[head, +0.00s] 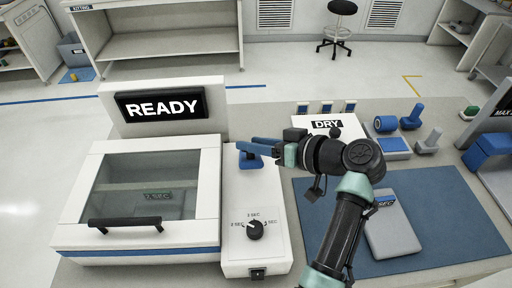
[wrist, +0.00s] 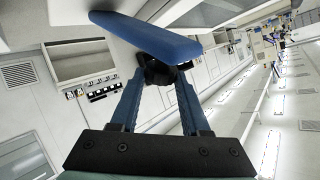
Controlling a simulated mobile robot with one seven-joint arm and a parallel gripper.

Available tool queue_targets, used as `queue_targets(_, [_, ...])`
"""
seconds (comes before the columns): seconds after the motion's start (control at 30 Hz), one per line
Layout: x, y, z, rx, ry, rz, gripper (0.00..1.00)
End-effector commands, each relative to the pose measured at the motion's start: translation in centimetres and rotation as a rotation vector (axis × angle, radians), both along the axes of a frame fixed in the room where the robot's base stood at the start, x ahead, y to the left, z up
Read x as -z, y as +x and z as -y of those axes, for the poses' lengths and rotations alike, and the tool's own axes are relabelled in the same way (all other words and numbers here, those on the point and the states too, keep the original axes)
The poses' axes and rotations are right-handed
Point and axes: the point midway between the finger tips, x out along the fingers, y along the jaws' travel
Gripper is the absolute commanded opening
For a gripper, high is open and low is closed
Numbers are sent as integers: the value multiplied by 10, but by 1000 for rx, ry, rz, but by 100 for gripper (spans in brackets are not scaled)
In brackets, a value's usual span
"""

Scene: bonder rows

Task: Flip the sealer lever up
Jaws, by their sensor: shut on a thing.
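The sealer (head: 150,190) is a white machine with a glass-windowed lid and a black front handle; its lid is closed. Its blue lever (head: 249,162) is at the back of the white control panel, right of the lid. My gripper (head: 246,147) reaches in from the right at the lever and is shut on it. In the wrist view, the lever's blue bar (wrist: 145,36) lies across and just beyond the fingertips (wrist: 160,72), with a dark part between them. The fingers hide part of the lever in the head view, so its exact tilt is hard to tell.
A black dial (head: 254,230) and a switch (head: 257,272) are on the panel. A READY display (head: 161,104) stands behind the lid.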

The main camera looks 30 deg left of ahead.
Motion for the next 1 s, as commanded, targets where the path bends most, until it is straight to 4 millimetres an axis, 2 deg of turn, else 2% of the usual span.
queue_targets(0.03, [-5,3,-1,6,7,13,0])
queue_targets(0.33, [-6,3,-1,5,8,16,0])
queue_targets(0.37, [-6,3,-1,5,8,16,48])
queue_targets(0.5, [-5,3,-1,4,6,13,73])
queue_targets(0.53, [-5,3,-1,4,6,12,76])
queue_targets(0.83, [-3,2,1,3,3,7,76])
queue_targets(1.0, [-9,1,17,5,4,10,76])
